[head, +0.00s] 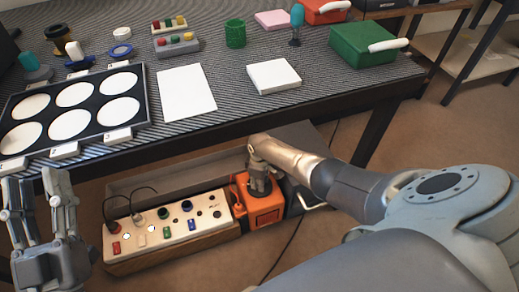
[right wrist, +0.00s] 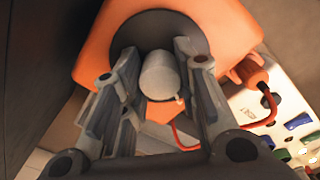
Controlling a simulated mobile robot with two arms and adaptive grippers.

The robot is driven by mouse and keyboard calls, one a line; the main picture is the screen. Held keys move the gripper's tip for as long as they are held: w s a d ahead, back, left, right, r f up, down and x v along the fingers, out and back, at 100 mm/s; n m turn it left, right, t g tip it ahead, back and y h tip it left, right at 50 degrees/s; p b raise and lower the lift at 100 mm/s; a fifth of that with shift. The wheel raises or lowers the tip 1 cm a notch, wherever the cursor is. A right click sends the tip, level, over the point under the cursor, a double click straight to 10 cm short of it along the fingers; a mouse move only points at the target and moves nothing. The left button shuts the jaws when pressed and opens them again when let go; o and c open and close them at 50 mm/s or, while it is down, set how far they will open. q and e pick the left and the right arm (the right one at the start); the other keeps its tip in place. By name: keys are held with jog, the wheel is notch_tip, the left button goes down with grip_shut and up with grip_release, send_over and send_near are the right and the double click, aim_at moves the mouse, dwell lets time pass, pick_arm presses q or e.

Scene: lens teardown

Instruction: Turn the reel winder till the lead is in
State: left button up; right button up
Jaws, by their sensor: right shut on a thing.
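The reel winder is an orange box (head: 265,211) below the table's front edge, with a dark round disc on top. In the right wrist view the disc (right wrist: 140,32) carries a grey cylindrical knob (right wrist: 160,75). My right gripper (right wrist: 158,85) is shut on this knob, one finger on each side; in the head view it mostly hides the knob. A thin red lead (right wrist: 262,122) shows outside the box and runs near an orange-red plug or handle (right wrist: 250,73) at the box's side. My left gripper (head: 33,188) is open and empty at the far left.
A white panel (head: 168,230) with coloured sockets and dark wires lies left of the winder. The striped table (head: 330,90) above holds a black tray with white discs (head: 146,100), white slabs, a green cup (head: 235,33) and a green box (head: 362,46).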

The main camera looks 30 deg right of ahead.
jog(key=shift+s+d, duration=0.15)
jog(key=shift+d, duration=0.05)
jog(key=shift+c, duration=0.2)
jog(key=o, duration=1)
jog(key=shift+o, duration=0.3)
jog(key=shift+a, duration=0.1)
jog(key=shift+r, duration=0.1)
jog(key=shift+r, duration=0.5)
notch_tip(320, 180, up, 11)
jog(key=shift+f, duration=0.15)
